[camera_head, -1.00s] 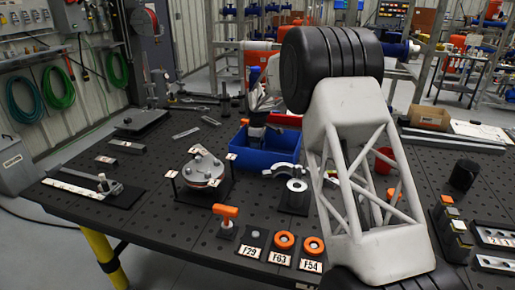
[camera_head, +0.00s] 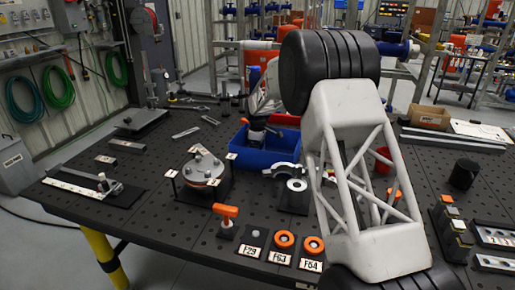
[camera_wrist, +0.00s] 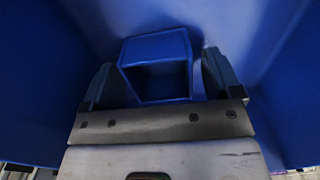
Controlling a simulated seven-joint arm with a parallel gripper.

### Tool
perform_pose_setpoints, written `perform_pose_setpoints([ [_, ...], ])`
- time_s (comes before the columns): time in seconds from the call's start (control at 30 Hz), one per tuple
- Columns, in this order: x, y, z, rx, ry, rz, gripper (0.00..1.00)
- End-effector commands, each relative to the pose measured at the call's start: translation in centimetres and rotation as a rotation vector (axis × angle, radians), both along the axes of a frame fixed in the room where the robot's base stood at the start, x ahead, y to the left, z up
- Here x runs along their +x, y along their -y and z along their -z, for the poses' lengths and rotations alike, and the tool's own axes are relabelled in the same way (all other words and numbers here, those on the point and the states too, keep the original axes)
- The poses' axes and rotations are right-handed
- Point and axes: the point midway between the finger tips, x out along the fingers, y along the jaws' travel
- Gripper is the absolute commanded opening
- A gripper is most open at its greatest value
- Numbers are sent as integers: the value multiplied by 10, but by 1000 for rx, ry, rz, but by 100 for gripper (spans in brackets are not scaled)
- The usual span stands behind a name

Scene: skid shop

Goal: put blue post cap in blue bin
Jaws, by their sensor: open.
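The blue bin (camera_head: 268,158) stands on the dark table, left of my large arm link in the head view. In the wrist view its blue walls (camera_wrist: 60,70) surround my gripper. The blue post cap (camera_wrist: 157,48), a square hollow piece, lies inside the bin with its open side facing the camera. My gripper (camera_wrist: 159,80) is open, with one finger on each side of the cap; whether they touch it I cannot tell. In the head view my gripper (camera_head: 256,135) reaches down into the bin, and the cap is hidden there.
A flanged disc on a stand (camera_head: 203,168) is left of the bin. A grey half-ring clamp (camera_head: 283,170) sits just in front of it. Orange rings (camera_head: 284,240) and labelled tags lie near the front edge. A red cup (camera_head: 383,158) is to the right, partly behind my arm.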

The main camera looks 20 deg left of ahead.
Motion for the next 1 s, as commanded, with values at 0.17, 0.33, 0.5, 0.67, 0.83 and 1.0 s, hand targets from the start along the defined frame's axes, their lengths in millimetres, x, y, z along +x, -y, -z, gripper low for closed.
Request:
perform_pose_setpoints([
  [0.17, 0, 0, -1, 0, 0, 0, 84],
  [0.33, 0, 0, -9, 0, 1, 0, 84],
  [0.5, 0, 0, -26, 1, 2, 0, 84],
  [0.67, 1, 0, -51, 2, 3, 0, 84],
  [0.83, 0, 0, -78, 1, 2, 0, 84],
  [1.0, 0, 0, -102, 1, 2, 0, 84],
])
